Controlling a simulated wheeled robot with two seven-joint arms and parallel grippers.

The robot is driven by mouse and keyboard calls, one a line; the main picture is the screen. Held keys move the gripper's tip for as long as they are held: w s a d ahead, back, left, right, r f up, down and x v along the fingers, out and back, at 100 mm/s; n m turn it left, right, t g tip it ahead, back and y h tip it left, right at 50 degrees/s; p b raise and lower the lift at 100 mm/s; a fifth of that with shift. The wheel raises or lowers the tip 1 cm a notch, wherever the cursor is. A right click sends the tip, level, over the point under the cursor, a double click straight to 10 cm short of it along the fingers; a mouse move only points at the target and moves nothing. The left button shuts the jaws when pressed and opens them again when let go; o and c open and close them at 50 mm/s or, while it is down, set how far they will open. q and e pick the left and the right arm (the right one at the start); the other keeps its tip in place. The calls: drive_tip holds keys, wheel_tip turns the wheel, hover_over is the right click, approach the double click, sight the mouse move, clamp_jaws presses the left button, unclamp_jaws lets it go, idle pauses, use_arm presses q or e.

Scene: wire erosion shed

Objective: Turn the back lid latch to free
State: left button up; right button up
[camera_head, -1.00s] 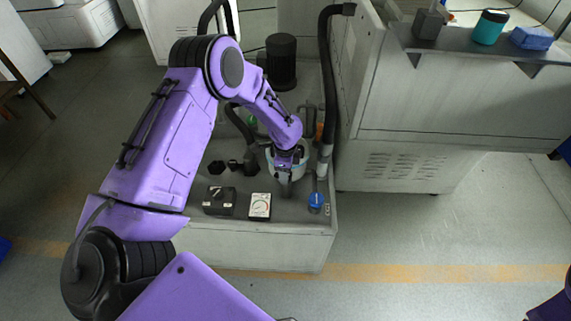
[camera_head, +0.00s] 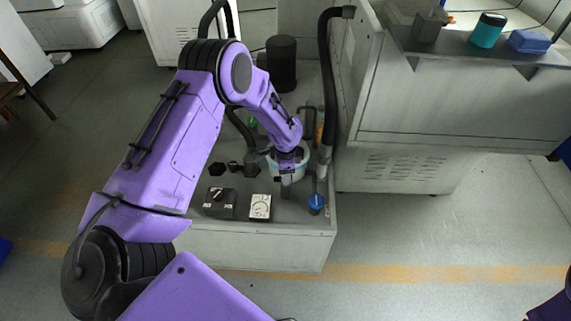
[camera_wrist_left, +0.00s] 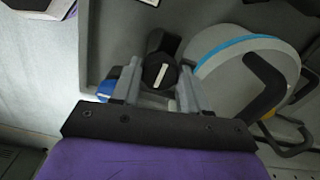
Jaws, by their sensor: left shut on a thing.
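My left gripper (camera_head: 287,189) reaches down at the front of a round pale vessel with a blue rim band (camera_head: 271,166) on the grey cabinet top. In the left wrist view, its two grey fingers (camera_wrist_left: 157,92) stand on either side of a black latch knob (camera_wrist_left: 160,73) with a white mark on its end, and are shut on it. The vessel's round lid (camera_wrist_left: 245,65) lies just right of the knob, with a black bracket-like handle (camera_wrist_left: 268,85). In the head view the gripper hides the latch. My right gripper is not in view.
A black switch box (camera_head: 220,204), a white-faced gauge (camera_head: 261,206) and a blue-topped valve (camera_head: 316,202) stand near the cabinet's front edge. A thick black hose (camera_head: 328,85) runs down at the right. A black cylinder (camera_head: 281,63) stands behind.

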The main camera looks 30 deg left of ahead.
use_arm(q)
drive_tip(key=o, duration=1.1)
drive_tip(key=shift+c, duration=0.2)
drive_tip(key=shift+r, duration=0.1)
wheel_tip(320, 180, up, 10)
drive_tip(key=b, duration=0.1)
drive_tip(key=shift+r+b, duration=0.2)
drive_tip(key=shift+b, duration=0.15)
